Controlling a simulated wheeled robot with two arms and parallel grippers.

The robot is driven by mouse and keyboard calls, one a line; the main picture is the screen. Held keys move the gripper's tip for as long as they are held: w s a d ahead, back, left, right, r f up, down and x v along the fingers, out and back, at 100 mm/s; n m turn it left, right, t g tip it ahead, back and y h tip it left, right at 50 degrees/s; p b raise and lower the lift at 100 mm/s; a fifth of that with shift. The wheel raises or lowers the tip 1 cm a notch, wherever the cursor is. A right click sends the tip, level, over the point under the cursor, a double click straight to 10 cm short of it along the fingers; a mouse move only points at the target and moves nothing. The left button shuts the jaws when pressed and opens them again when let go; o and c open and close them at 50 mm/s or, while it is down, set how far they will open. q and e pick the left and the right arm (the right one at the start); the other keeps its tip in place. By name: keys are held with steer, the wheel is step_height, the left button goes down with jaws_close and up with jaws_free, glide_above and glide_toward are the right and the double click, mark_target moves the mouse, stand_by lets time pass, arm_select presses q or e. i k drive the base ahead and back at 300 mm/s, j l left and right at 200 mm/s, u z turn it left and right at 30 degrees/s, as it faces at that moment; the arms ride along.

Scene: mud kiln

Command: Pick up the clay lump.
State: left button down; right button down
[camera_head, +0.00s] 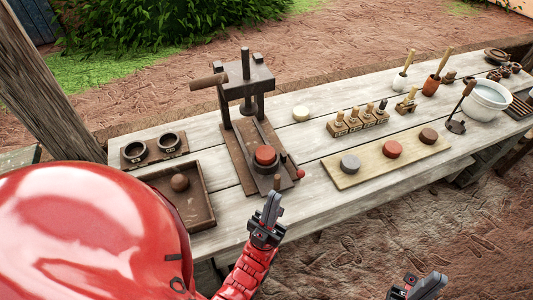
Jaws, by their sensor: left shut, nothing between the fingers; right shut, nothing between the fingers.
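My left gripper (271,203) is shut and empty at the table's front edge, to the right of the tray and apart from the lump. My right gripper (432,282) is shut and empty at the bottom right, off the front of the table. It is partly cut off by the picture's edge.
A wooden screw press (246,85) with an orange-red disc (265,154) stands right of the tray. Two dark cups (152,147) sit behind the tray. A board (345,178) with three discs, a stamp rack (357,122) and a white pot (486,101) stand further right.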

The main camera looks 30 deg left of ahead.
mark_target(265, 154)
steer(key=l+u, duration=0.1)
steer(key=u, duration=0.25)
steer(key=i+l+u, duration=0.1)
steer(key=u, duration=0.3)
steer(key=l+u, duration=0.1)
steer(key=u, duration=0.25)
